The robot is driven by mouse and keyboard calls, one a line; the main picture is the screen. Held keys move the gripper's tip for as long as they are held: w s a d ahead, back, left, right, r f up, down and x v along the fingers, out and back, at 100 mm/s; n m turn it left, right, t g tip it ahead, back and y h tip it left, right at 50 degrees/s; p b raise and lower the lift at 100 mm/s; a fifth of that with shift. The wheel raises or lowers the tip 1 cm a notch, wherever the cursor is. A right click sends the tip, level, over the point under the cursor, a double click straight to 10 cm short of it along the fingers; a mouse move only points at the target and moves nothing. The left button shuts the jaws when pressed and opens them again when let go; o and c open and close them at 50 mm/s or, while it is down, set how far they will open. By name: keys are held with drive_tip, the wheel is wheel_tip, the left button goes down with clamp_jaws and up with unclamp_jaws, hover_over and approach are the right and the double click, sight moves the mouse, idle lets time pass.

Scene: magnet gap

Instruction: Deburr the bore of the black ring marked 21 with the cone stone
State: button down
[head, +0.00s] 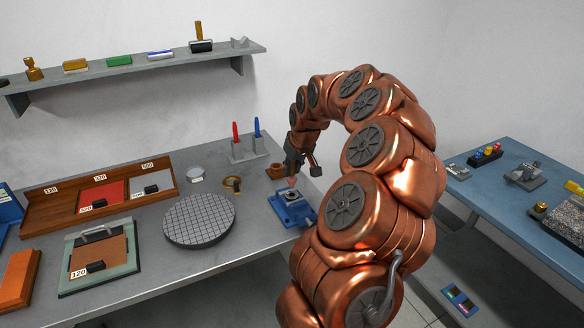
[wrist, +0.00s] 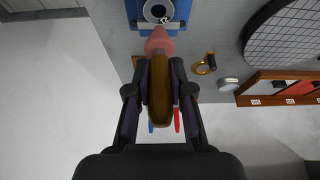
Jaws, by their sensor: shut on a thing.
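My gripper (wrist: 160,88) is shut on the brown handle of the cone stone (wrist: 159,42), whose pinkish cone points toward the blue vise (wrist: 133,12). A dark ring (wrist: 158,11) sits in the vise, its bore facing up; no number is legible on it. In the head view, my gripper (head: 293,168) is above the vise (head: 302,219), with the pinkish cone tip (head: 292,183) just over the ring (head: 291,206). The cone looks apart from the ring in the wrist view, though the height gap is hard to judge.
A round gridded plate (head: 199,220) lies left of the vise. A brass ring gauge (head: 232,184), a pale disc (head: 195,174) and a small wooden block (head: 275,172) are behind. Red and blue handled tools (head: 237,138) stand at the back. A blue table (head: 500,205) is at right.

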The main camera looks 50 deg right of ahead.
sight(292, 178)
drive_tip(key=shift+f+b, duration=1.55)
drive_tip(key=shift+f, duration=0.3)
drive_tip(key=shift+f+b, duration=0.4)
idle(0.5)
drive_tip(key=shift+r, duration=0.1)
drive_tip(key=shift+n+p, duration=0.55)
drive_tip(key=shift+n, duration=0.05)
drive_tip(key=shift+n+y+p, duration=0.45)
drive_tip(key=shift+n+y, duration=0.15)
drive_tip(key=shift+n, duration=0.5)
drive_tip(key=shift+f+m+h+b, duration=0.2)
drive_tip(key=shift+m+h+b, duration=0.6)
drive_tip(key=shift+m+b, duration=1.9)
drive_tip(key=shift+r+m+g+h+b, duration=0.1)
drive_tip(key=shift+m+g+h+b, duration=0.5)
drive_tip(key=shift+b, duration=1.8)
drive_tip(key=shift+r+t, duration=0.1)
drive_tip(key=shift+t, duration=0.3)
